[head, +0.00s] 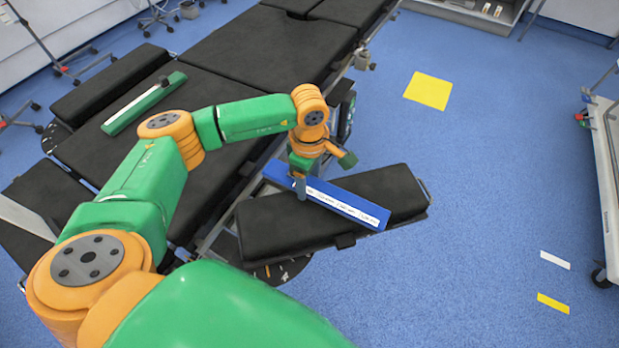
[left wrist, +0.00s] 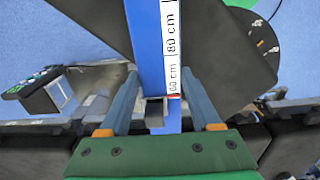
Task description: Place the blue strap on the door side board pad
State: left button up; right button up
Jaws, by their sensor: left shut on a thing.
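The blue strap (head: 340,200) is a long flat bar with a white marked label. It lies across or just above a black padded board (head: 275,225) beside the operating table; I cannot tell whether it touches the pad. My left gripper (head: 299,182) is over the pad, shut on the strap near its left end. In the left wrist view the strap (left wrist: 147,45) runs between the two fingers (left wrist: 160,78), with the dark pad (left wrist: 220,60) behind it. The frames do not label which pad is the door side. My right gripper is not in view.
A green strap (head: 145,102) lies on the black operating table (head: 235,50). Another black pad (head: 45,190) is at the lower left. A metal rail runs along the table's near right side. A white trolley (head: 608,170) stands far right.

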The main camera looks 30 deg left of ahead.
pick_arm(q)
jog(key=shift+f, duration=0.5)
jog(key=shift+f+b, duration=0.2)
jog(key=shift+b, duration=0.1)
jog(key=o, duration=1.5)
jog(key=shift+r, duration=0.1)
